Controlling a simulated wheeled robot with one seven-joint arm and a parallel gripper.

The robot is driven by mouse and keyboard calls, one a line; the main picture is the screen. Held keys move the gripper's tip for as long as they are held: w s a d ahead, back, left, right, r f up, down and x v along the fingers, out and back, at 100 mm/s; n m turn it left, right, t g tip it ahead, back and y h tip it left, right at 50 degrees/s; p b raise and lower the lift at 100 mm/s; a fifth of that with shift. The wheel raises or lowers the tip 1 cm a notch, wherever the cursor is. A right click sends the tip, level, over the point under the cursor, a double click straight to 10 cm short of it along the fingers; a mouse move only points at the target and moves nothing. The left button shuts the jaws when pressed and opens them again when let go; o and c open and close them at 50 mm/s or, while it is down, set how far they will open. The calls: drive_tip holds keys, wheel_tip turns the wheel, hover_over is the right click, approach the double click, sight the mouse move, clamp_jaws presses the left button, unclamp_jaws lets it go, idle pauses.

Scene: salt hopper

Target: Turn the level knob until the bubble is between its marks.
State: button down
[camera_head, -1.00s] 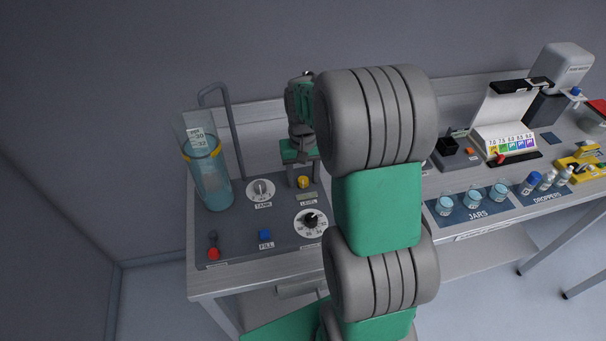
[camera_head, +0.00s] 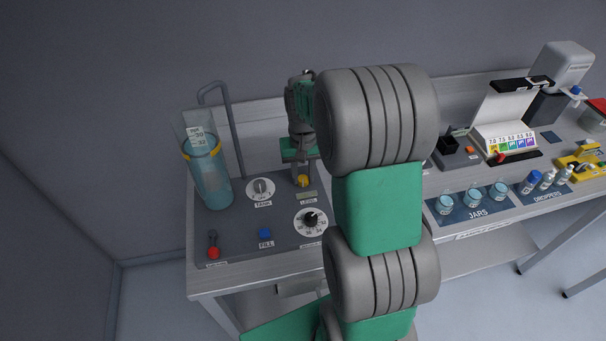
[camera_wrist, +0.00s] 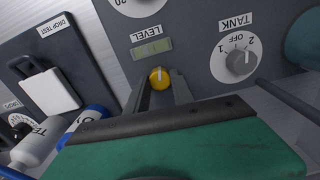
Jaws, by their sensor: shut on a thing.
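The level knob is a small yellow knob (camera_head: 303,181) on the dark panel; it also shows in the wrist view (camera_wrist: 159,78) with a pale pointer line on its top. My gripper (camera_wrist: 160,92) is shut on the knob, with its fingers on either side. The level vial (camera_wrist: 152,48) is a small greenish window beside the LEVEL label, also seen in the head view (camera_head: 307,195). The bubble and its marks are too small to make out clearly.
The TANK dial (camera_head: 260,188) is left of the knob, and a numbered black dial (camera_head: 311,219) is in front. A blue FILL button (camera_head: 265,233), red lever knob (camera_head: 213,252) and tall water cylinder (camera_head: 210,180) stand left. Jars (camera_head: 472,195) are right.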

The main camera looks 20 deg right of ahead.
sight(303, 178)
drive_tip(key=shift+m, duration=1.1)
drive_tip(key=c, duration=1.1)
unclamp_jaws()
wheel_tip(303, 178, up, 8)
drive_tip(key=shift+f+b, duration=0.1)
drive_tip(key=shift+b, duration=0.8)
drive_tip(key=s+a+r+n+t, duration=0.2)
drive_tip(key=s+a+n+t, duration=0.2)
drive_tip(key=s+a, duration=0.6)
drive_tip(key=s+n, duration=0.1)
drive_tip(key=s, duration=0.3)
drive_tip(key=shift+a+r, duration=0.15)
drive_tip(key=shift+r, duration=0.1)
